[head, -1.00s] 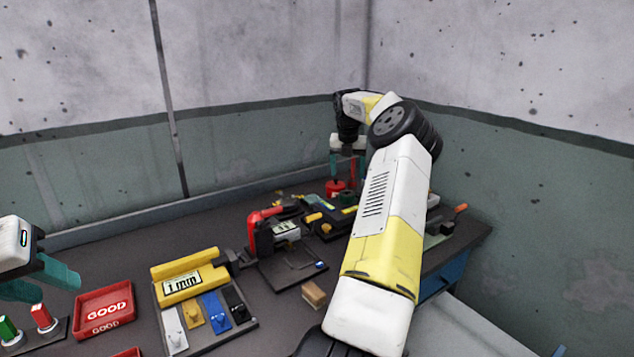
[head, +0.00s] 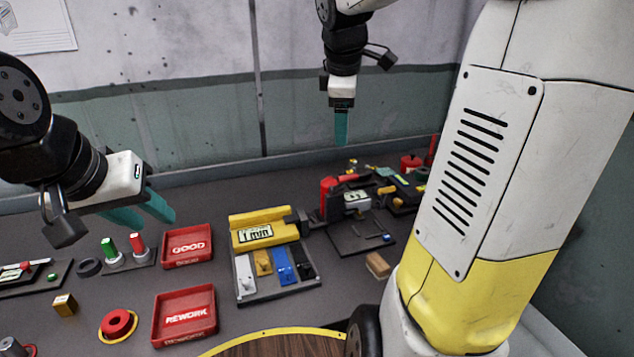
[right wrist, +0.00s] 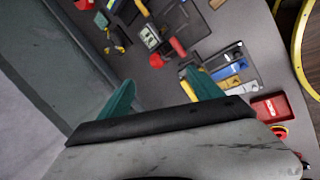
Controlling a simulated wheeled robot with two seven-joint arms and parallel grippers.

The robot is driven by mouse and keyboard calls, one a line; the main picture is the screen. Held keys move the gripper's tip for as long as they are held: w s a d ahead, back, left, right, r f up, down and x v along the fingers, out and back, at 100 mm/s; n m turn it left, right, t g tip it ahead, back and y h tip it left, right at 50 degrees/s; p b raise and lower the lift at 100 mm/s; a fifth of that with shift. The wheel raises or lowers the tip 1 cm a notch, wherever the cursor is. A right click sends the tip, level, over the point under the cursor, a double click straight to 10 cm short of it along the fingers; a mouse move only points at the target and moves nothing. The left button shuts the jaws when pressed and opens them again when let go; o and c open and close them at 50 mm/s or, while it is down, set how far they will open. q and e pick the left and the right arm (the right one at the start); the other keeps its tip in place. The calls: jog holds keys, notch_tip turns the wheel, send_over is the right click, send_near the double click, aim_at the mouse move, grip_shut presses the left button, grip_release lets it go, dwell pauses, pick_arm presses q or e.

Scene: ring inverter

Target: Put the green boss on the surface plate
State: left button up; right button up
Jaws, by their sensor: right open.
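My right gripper (head: 341,140) hangs fingers-down above the back of the bench. In the right wrist view its teal fingers (right wrist: 158,88) are spread with nothing between them. My left gripper (head: 148,215) is at the left, above the bench, with its fingers apart and empty. A small upright green cylinder (head: 109,246) stands beside a red one on a grey stand at the left. Small dark green parts also show in the back right cluster, near a red round piece (head: 410,161). I cannot tell which green piece is the boss, nor clearly make out the surface plate.
Red GOOD (head: 188,262) and REWORK (head: 160,330) trays stand left of centre. A yellow gauge holder (head: 238,222) with coloured blocks is in the middle. A red and black tool (head: 328,200) and a wooden block (head: 378,265) lie to its right. A round, yellow-rimmed wooden top (head: 270,348) is in front.

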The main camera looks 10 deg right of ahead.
jog(key=s+a+f+m+t+y, duration=0.1)
jog(key=s+a+m, duration=0.3)
jog(key=s, duration=0.5)
jog(key=s+a+f+m+y, duration=0.3)
jog(key=s+a+f+m, duration=0.1)
jog(key=s+m, duration=0.5)
jog(key=shift+s+t, duration=0.4)
jog(key=shift+s, duration=0.1)
